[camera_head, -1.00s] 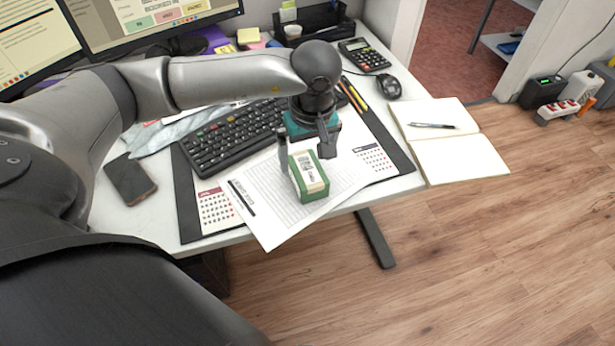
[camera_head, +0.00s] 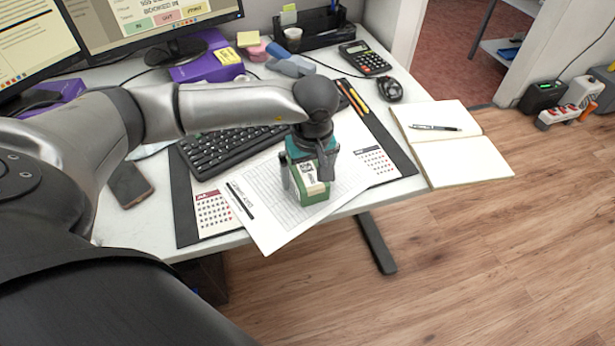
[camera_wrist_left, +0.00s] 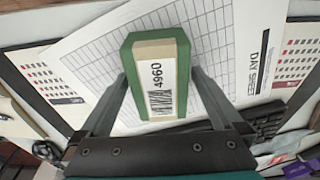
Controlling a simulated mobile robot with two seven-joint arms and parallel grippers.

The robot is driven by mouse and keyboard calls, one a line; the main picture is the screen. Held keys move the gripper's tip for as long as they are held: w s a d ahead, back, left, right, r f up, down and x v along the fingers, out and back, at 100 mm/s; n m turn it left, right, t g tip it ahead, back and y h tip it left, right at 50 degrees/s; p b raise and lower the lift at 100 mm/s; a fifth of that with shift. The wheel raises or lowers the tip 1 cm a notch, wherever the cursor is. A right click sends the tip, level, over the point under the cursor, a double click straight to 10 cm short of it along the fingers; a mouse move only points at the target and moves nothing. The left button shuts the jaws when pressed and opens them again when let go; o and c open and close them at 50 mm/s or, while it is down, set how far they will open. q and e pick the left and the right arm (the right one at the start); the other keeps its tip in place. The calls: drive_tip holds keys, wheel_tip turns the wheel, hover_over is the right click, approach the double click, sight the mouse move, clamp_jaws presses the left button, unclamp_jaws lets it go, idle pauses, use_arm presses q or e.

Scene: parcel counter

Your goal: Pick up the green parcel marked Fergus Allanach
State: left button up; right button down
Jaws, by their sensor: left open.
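A green parcel (camera_head: 313,196) with a pale label stands on the paper sheet near the desk's front edge. In the left wrist view the parcel (camera_wrist_left: 182,55) shows a label with a barcode and "4960". No name is readable on it. My left gripper (camera_head: 306,177) is above and around the parcel, open, with one finger on each side. In the left wrist view its fingertips (camera_wrist_left: 160,82) flank the parcel; whether they touch it I cannot tell. My right gripper is not in view.
The sheet lies on a dark desk mat (camera_head: 186,215). A keyboard (camera_head: 222,150) is behind the gripper, a phone (camera_head: 130,184) to the left, and an open notebook (camera_head: 455,150) to the right. A purple box (camera_head: 205,68) stands near the monitor. Floor is open in front.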

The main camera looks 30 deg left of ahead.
use_arm(q)
drive_tip(key=c, duration=1.5)
drive_tip(key=shift+r, duration=0.1)
